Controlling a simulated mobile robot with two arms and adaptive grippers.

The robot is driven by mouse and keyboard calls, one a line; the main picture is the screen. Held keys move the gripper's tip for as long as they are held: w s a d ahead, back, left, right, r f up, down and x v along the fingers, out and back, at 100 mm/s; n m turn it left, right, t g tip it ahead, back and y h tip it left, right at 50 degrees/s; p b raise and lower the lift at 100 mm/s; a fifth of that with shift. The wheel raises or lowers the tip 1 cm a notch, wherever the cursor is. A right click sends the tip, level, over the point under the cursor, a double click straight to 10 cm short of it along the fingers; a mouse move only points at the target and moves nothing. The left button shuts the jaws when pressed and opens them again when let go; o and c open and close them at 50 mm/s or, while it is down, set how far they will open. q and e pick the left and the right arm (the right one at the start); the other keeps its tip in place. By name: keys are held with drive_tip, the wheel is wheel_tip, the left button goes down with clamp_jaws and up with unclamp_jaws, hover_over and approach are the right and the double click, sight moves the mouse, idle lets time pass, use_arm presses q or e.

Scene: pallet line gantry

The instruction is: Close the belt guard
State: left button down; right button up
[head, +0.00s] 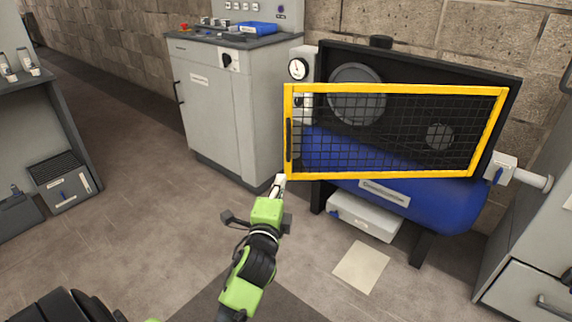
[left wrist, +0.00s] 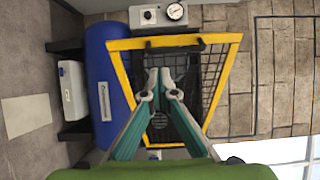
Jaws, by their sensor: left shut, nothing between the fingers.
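The belt guard (head: 397,88) is a yellow frame with black wire mesh, in front of the dark housing (head: 420,62) of the blue compressor. Its left edge, with a black handle (head: 289,140), stands out from the housing; its right edge is close to it, so the guard is partly open. My left gripper (head: 279,181) is shut and empty, near the guard's lower left corner; I cannot tell whether it touches. In the left wrist view the gripper (left wrist: 160,75) lies across the guard (left wrist: 122,75), with the handle (left wrist: 172,41) beyond its tips. My right gripper is out of view.
The blue tank (head: 440,209) lies below the housing. A grey cabinet (head: 215,105) with a control top stands at left, a shelf unit (head: 15,110) far left, and a drawer cabinet (head: 525,265) at right. A pale floor plate (head: 361,267) lies in front; much floor is clear.

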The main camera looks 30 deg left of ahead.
sight(288, 156)
use_arm(q)
drive_tip(key=b+x, duration=0.1)
drive_tip(key=x, duration=0.8)
drive_tip(key=shift+w+a, duration=0.15)
drive_tip(key=shift+w, duration=0.25)
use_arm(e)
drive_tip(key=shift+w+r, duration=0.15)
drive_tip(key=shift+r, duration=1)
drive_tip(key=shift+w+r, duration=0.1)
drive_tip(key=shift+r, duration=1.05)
